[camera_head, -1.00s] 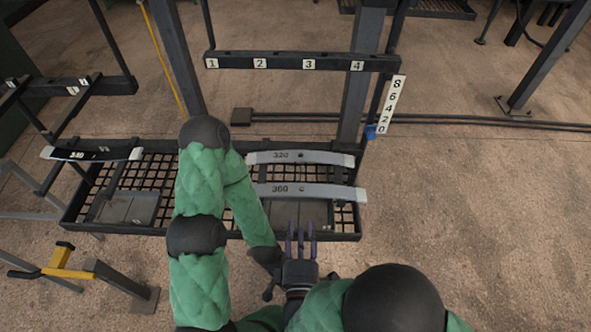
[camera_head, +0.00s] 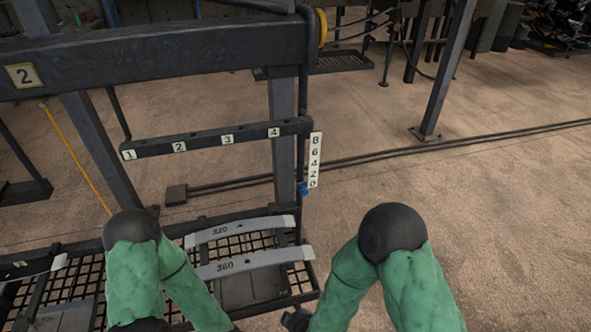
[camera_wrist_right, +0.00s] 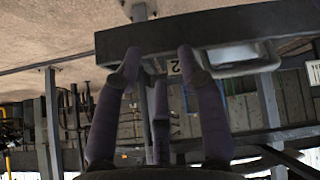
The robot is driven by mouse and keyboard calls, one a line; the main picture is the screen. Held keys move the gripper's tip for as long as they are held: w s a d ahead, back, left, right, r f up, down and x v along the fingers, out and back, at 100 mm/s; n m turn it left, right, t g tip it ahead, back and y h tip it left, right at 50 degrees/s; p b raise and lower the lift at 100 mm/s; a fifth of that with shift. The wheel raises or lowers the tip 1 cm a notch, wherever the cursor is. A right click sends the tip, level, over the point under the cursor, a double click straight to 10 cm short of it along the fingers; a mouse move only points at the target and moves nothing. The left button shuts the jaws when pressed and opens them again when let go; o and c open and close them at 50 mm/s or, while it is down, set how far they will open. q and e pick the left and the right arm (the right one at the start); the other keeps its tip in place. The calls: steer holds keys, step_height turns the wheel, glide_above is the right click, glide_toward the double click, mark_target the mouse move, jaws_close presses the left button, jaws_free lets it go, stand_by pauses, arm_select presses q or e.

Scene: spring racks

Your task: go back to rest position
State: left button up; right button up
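My right gripper (camera_wrist_right: 160,68) shows in the right wrist view with its purple fingers spread apart and nothing held between them. In the head view my two green arms are bent, with the elbows raised and the forearms running down to the bottom edge. A grey leaf spring marked 320 (camera_head: 262,227) and one marked 360 (camera_head: 269,261) lie on the mesh rack (camera_head: 304,298), apart from my arms.
A large dark beam marked 2 (camera_head: 150,62) crosses the upper left. Behind it is a bar (camera_head: 205,140) with places numbered 1 to 4, and a vertical number scale (camera_head: 315,160) at its right end. The floor (camera_head: 500,220) on the right is clear.

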steer(key=s+d+f+m+g+y, duration=0.1)
steer(key=s+d+f+m+g, duration=0.5)
steer(key=s+d+f+m, duration=0.3)
steer(key=shift+s+d+f+m+g+y, duration=0.15)
steer(key=shift+d+f+m+g+y, duration=0.15)
steer(key=shift+d+f+m+g, duration=0.15)
steer(key=shift+a, duration=0.15)
